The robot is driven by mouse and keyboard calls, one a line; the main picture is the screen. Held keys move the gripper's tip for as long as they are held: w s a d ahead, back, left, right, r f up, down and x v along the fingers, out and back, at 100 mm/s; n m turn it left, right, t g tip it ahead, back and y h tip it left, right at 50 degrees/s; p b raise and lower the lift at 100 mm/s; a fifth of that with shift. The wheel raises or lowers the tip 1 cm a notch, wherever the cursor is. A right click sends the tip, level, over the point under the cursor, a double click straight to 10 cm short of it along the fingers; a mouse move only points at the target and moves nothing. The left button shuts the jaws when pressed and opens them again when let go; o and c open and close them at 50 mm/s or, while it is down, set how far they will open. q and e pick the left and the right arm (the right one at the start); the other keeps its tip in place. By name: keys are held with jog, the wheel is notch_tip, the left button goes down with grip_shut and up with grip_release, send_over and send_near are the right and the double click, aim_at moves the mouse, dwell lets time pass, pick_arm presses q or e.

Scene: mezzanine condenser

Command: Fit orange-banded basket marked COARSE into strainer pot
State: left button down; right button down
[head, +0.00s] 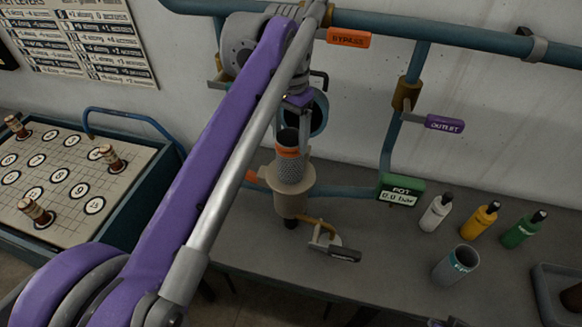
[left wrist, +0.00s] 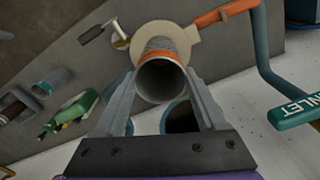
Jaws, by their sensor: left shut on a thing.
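The orange-banded basket (head: 287,153) is a grey mesh cylinder with a dark open top; any lettering on it is unreadable. It stands nearly upright at the mouth of the tan strainer pot (head: 291,203), its lower end hidden inside the rim. In the left wrist view the basket (left wrist: 161,78) is between the fingers, with the pot's flange (left wrist: 200,47) beyond it. My left gripper (head: 291,122) is above the pot, shut on the basket's upper part. A purple and dark piece at the bottom edge, perhaps my right gripper (head: 448,322), shows no fingers.
A grey cup with a teal band (head: 457,265) stands on the bench at right, near white, yellow and green bottles (head: 480,219). A teal-rimmed round opening (head: 319,113) is close behind the gripper. Pipes, the BYPASS tag (head: 348,38) and OUTLET tag (head: 444,124) surround the pot.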

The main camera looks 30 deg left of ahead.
aim_at(291, 163)
pick_arm(q)
jog(key=f, duration=0.4)
jog(key=shift+w+f, duration=0.2)
jog(key=shift+f, duration=2.3)
jog(key=shift+f+b, duration=0.15)
jog(key=shift+b, duration=0.2)
grip_release()
jog(key=shift+r, duration=0.2)
notch_tip(291, 163, up, 12)
jog(key=p, duration=0.1)
jog(key=s+d+f+t, duration=0.2)
jog(key=s+f, duration=0.2)
jog(key=f, duration=0.4)
jog(key=s+d+f+n+t, duration=0.1)
jog(key=s+d+f, duration=0.1)
jog(key=s+f, duration=0.3)
jog(key=s+d+f+t, duration=0.2)
jog(key=s+f, duration=0.3)
jog(key=f, duration=0.6)
jog(key=shift+s+d+f+n+t, duration=0.2)
jog(key=shift+d+n+t, duration=0.1)
jog(key=shift+d+n, duration=0.1)
